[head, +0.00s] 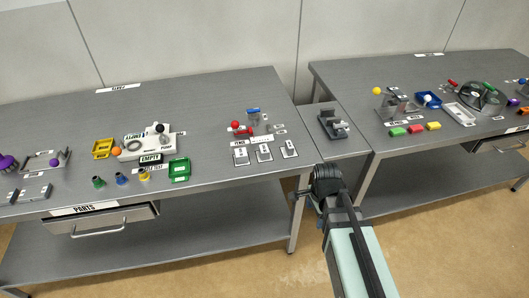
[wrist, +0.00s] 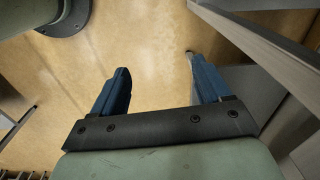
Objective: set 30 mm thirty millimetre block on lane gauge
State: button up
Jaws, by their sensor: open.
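My gripper (head: 298,194) hangs in front of the right end of the left bench, below its top, apart from everything on it. In the wrist view its two blue fingers (wrist: 160,88) are spread with nothing between them, above the tan floor. I cannot pick out the thirty millimetre block or the lane gauge for certain. Three small grey pieces with white labels (head: 264,153) lie in a row near that bench's right end, their print too small to read. A dark grey device with a light part (head: 333,124) stands on the narrow bridging table.
The right bench (head: 350,78) bears coloured blocks (head: 415,130) and a round fixture (head: 481,96). A drawer (head: 100,222) juts out at left.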

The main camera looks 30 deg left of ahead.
jog(key=s+a+r+m+t+y, duration=0.2)
jog(key=s+a+r, duration=0.1)
jog(key=a+r, duration=1.1)
notch_tip(320, 180, up, 13)
jog(key=n+g+h, duration=0.1)
jog(key=g+h, duration=0.1)
send_over(264, 148)
jog(key=f, duration=0.9)
jog(key=shift+w, duration=0.25)
jog(key=shift+s+f, duration=0.15)
jog(key=shift+f, duration=1.15)
jog(key=shift+s+f, duration=0.15)
jog(key=shift+f, duration=1.15)
jog(key=shift+c, duration=0.2)
jog(key=c, duration=1.1)
